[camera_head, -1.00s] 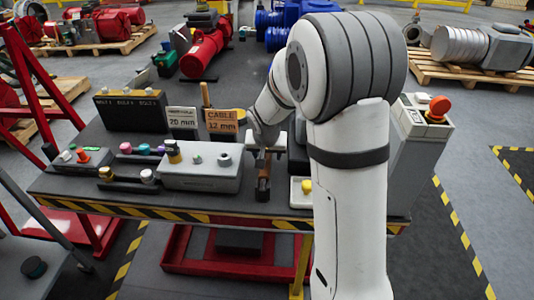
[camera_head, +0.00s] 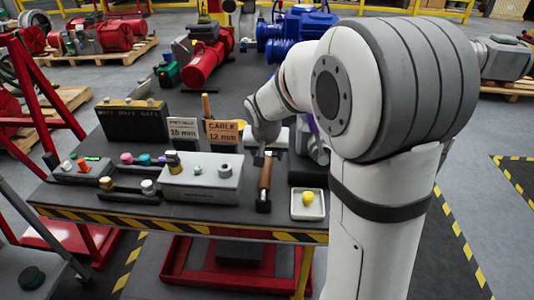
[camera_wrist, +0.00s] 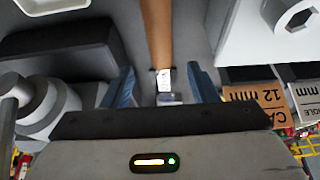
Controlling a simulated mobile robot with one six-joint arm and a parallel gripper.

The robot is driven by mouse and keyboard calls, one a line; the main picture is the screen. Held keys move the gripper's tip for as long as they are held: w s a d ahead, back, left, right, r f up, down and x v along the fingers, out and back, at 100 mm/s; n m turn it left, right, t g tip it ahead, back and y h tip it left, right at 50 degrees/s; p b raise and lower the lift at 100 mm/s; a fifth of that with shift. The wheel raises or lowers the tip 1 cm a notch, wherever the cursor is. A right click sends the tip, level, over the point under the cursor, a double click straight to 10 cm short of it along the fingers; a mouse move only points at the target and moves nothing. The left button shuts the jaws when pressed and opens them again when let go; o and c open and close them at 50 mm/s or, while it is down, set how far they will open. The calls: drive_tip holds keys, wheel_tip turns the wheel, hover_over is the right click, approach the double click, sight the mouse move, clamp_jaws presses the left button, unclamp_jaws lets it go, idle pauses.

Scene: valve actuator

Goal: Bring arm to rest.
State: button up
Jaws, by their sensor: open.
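My gripper (camera_wrist: 162,88) is open in the wrist view, with its two blue fingers spread apart and nothing held between them. A tool with a brown wooden handle (camera_wrist: 157,30) lies ahead of the gap between the fingers. In the head view the brown-handled tool (camera_head: 265,178) rests near the front of the dark workbench (camera_head: 120,203). My white and grey arm reaches over the bench from the right and ends just behind that tool. Its fingertips are hard to make out there.
A grey box with knobs (camera_head: 202,178) stands left of the tool. A white tray (camera_head: 307,213) with a yellow piece is to its right. Behind are the "CABLE 12 mm" sign (camera_head: 222,132), a black bolt rack (camera_head: 133,122), a red cylinder (camera_head: 204,64) and a blue valve body (camera_head: 297,28).

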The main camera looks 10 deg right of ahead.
drive_tip(key=s+r+n+g, duration=0.1)
drive_tip(key=s+r, duration=0.1)
drive_tip(key=s, duration=1)
drive_tip(key=s+d+r+n+y+p, duration=0.1)
drive_tip(key=s+r+n, duration=0.1)
drive_tip(key=s, duration=1.1)
drive_tip(key=shift+s+r+g+p, duration=0.15)
drive_tip(key=shift+r+g+p, duration=0.2)
drive_tip(key=shift+r, duration=0.35)
drive_tip(key=shift+d, duration=0.1)
